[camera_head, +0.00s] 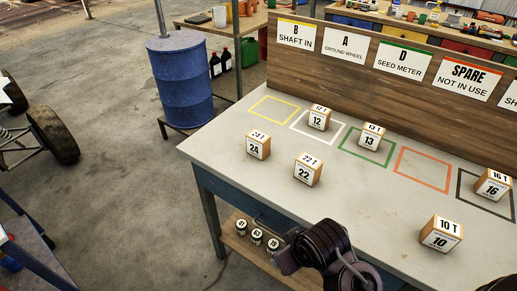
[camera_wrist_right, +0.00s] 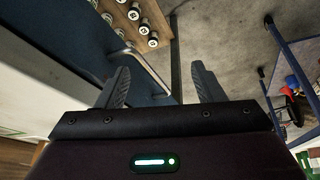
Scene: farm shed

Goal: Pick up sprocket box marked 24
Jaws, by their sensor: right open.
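The sprocket box marked 24 (camera_head: 258,146) is a small box with white labels and brown edges. It stands near the left end of the pale tabletop, in front of the yellow outline. My right gripper (camera_wrist_right: 160,70) is open and empty in the right wrist view, with the table's side and the floor beyond its fingers. In the head view my right arm is at the table's front edge, to the right of and nearer than the box; its fingers cannot be made out there. My left gripper is not in view.
Box 22 (camera_head: 307,170) stands close to the right of box 24. Box 12 (camera_head: 318,118), box 13 (camera_head: 371,137), box 16 (camera_head: 492,187) and box 10 (camera_head: 440,234) stand elsewhere on the table (camera_head: 370,205). Small jars (camera_head: 257,236) sit on the shelf below. A blue drum (camera_head: 181,85) stands behind left.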

